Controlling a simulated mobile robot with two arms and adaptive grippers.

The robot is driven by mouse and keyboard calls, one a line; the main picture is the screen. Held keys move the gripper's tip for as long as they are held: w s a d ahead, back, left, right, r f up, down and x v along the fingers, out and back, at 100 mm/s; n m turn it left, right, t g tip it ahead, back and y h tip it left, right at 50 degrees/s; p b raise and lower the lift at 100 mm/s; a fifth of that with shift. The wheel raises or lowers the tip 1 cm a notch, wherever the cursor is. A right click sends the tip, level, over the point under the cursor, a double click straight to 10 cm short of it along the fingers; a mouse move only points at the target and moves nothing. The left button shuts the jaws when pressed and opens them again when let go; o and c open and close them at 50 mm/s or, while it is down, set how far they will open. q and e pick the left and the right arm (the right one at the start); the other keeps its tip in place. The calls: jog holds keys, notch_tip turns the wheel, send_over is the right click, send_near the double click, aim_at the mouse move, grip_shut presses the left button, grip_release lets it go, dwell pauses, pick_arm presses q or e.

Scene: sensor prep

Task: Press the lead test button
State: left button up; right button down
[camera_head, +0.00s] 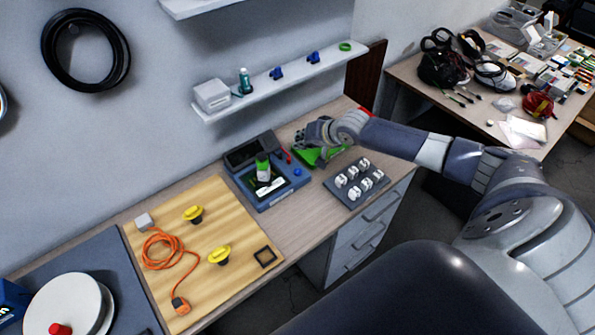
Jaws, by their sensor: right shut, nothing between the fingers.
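A blue test device (281,196) with a dark upright back panel stands on the bench in the middle of the view. A green and white item (263,168) stands on it. A round blue button (297,172) shows at its right edge, uncovered. No label can be read, so I cannot tell whether this is the lead test button. My right gripper (305,136) is shut and empty. It is beyond the button, right of the back panel and by a green tray (321,155), apart from the button in the picture. My left gripper is not in view.
A grey block with several white pieces (347,196) lies right of the device. A wooden board (205,265) at left carries yellow knobs and an orange cable (160,237). A wall shelf (300,75) hangs above. Bare bench shows in front of the device.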

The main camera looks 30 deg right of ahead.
jog(key=shift+f, duration=0.1)
jog(key=b, duration=0.8)
send_over(300, 170)
notch_tip(300, 170, down, 7)
jog(key=shift+r, duration=0.1)
jog(key=shift+f, duration=0.9)
jog(key=shift+f, duration=0.4)
